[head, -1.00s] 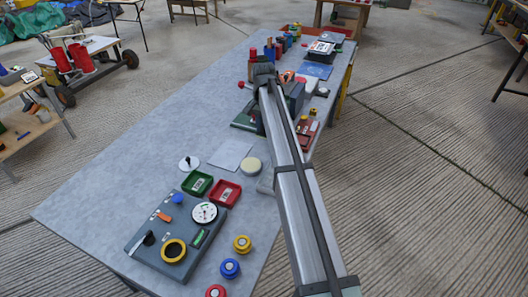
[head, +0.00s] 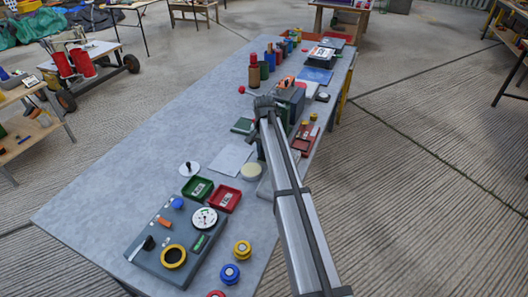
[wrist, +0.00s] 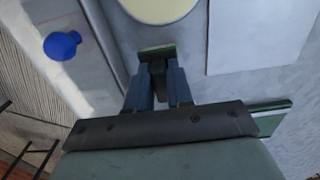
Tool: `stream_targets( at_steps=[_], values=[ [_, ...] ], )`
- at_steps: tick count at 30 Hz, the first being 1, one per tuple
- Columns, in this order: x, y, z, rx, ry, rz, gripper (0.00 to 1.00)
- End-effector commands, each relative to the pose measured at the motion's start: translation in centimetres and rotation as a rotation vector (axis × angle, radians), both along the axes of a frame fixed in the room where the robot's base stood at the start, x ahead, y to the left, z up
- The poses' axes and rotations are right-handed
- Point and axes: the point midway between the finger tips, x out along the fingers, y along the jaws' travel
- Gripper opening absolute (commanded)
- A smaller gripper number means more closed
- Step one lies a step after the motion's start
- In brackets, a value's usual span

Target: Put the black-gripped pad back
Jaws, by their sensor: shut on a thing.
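My gripper (wrist: 158,82) is shut on a small piece with a dark grip and a green-edged flat base, the black-gripped pad (wrist: 157,50). In the wrist view the pad is held at the fingertips, above the grey table, just short of a cream disc (wrist: 158,6). In the head view my arm hides most of the gripper and pad, beside the same cream disc (head: 251,171) and a pale sheet (head: 231,158). The sheet lies to the right in the wrist view (wrist: 258,35). A green flat block (head: 243,126) lies beyond the sheet.
A green tray (head: 197,188) and a red tray (head: 225,199) stand near a grey board (head: 148,257) with a dial and yellow ring. A white disc with a dark knob (head: 189,168) lies left. A blue knob (wrist: 62,45) is left in the wrist view. Bottles (head: 253,73) stand farther back.

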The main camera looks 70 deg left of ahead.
Motion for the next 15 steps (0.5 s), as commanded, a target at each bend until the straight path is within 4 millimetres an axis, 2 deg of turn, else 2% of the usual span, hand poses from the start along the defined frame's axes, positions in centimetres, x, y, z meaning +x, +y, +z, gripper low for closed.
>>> stream_targets(
  at_steps=[7, 8, 15],
  values=[
    [-0.01, -0.01, -0.30, -0.001, 0.001, 0.000, 0.00],
    [-0.01, -0.01, -0.29, 0.000, 0.000, 0.000, 0.23],
    [0.00, -0.01, -0.26, -0.001, 0.001, 0.000, 0.46]
  ],
)
